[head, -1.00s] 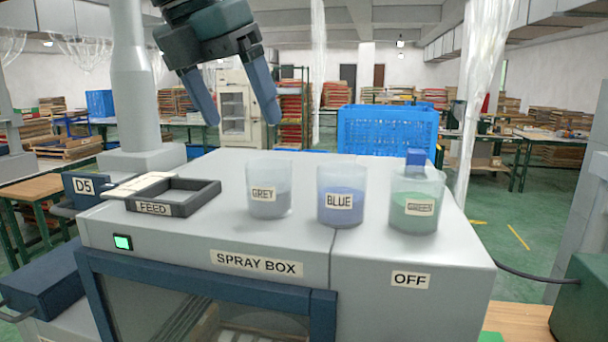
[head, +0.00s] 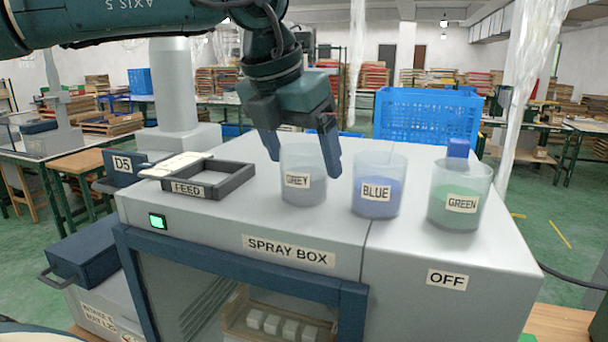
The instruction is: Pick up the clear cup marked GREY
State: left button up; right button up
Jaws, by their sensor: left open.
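The clear cup marked GREY (head: 304,187) stands upright on top of the spray box (head: 215,222), with grey contents in its lower part. My left gripper (head: 305,166) is open, pointing down. Its fingers appear on either side of the cup's upper part, one left of the rim and one overlapping its right side. I cannot tell whether they touch the cup or are in front of it. My right gripper is not in view.
The BLUE cup (head: 378,196) stands just right of the GREY cup, and the GREEN cup (head: 459,208) further right, with a blue block behind its rim. The FEED tray (head: 233,181) lies to the left. A blue crate (head: 427,117) is behind.

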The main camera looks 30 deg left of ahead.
pick_arm(q)
jog(key=shift+x, duration=1)
jog(key=shift+w, duration=0.1)
jog(key=shift+r, duration=0.1)
jog(key=c, duration=1.1)
jog(key=shift+c, duration=0.2)
